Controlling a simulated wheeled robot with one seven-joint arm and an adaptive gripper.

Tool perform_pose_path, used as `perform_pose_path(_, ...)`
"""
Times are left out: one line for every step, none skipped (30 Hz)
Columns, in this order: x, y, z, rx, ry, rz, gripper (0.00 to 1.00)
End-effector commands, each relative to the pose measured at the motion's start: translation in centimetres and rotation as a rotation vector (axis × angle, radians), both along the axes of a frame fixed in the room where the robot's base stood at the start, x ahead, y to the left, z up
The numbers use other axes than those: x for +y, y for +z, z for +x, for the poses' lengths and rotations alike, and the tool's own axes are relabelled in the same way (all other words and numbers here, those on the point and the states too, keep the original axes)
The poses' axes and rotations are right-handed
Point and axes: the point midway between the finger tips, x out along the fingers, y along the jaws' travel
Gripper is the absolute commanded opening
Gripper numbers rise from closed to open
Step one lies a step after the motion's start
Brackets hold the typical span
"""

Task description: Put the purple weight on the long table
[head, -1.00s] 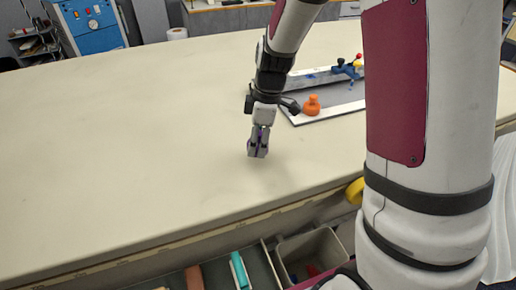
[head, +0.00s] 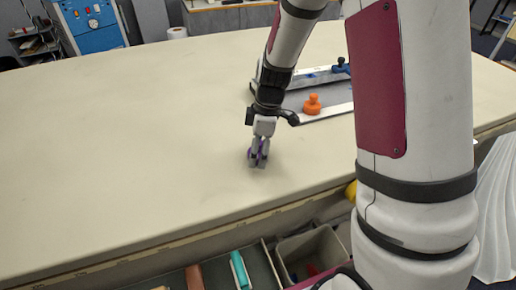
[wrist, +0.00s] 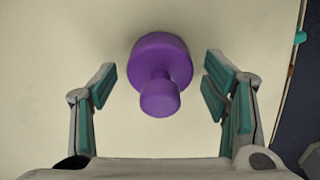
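The purple weight (wrist: 160,60) has a wide round base and a narrower knob. In the wrist view it is between the fingers of my gripper (wrist: 158,88), with a clear gap on both sides. My gripper is open around it. In the head view my gripper (head: 258,161) is low over the long table (head: 130,140), near its front edge. Only bits of the purple weight (head: 263,148) show between the fingers there. The weight appears to stand on the tabletop.
An orange weight (head: 312,104) stands in a grey tray with pale edges (head: 325,115) behind my gripper to the right. A blue item (head: 341,67) is at the tray's back. A grey bin (head: 312,250) and a teal object (head: 240,270) are below the table's front edge. The table's left is clear.

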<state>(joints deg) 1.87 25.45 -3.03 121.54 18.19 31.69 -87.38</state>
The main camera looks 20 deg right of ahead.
Motion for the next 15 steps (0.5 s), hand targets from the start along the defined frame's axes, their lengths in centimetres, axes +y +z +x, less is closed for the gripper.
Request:
perform_pose_path(0.0, 0.0, 0.0, 0.0, 0.0, 0.0, 0.68)
perform_pose_path(0.0, 0.0, 0.0, 0.0, 0.0, 0.0, 0.68)
perform_pose_path(0.0, 0.1, 0.0, 0.0, 0.0, 0.0, 0.68)
perform_pose_path(0.0, 0.1, 0.0, 0.0, 0.0, 0.0, 0.68)
perform_pose_path(0.0, 0.3, 0.0, -0.001, 0.0, 0.0, 0.68)
perform_pose_path(0.0, 0.5, 0.0, -0.002, 0.001, 0.0, 0.68)
perform_pose_path(-0.1, 0.8, 0.1, -0.003, 0.001, 0.0, 0.68)
perform_pose_path(-0.1, 1.2, 0.1, -0.004, 0.001, 0.001, 0.68)
perform_pose_path(-0.2, 1.8, 0.1, -0.006, -0.001, 0.001, 0.68)
perform_pose_path(-0.3, 2.3, 0.0, -0.006, -0.001, 0.001, 0.68)
perform_pose_path(-0.4, 2.9, 0.0, -0.005, -0.001, 0.0, 0.68)
perform_pose_path(-0.5, 3.7, 0.0, -0.007, 0.0, 0.0, 0.68)
perform_pose_path(-0.6, 4.3, -0.1, -0.006, 0.0, 0.001, 0.68)
perform_pose_path(-0.6, 5.0, -0.1, -0.007, -0.001, 0.0, 0.68)
perform_pose_path(-0.8, 5.8, -0.2, -0.006, -0.001, 0.0, 0.68)
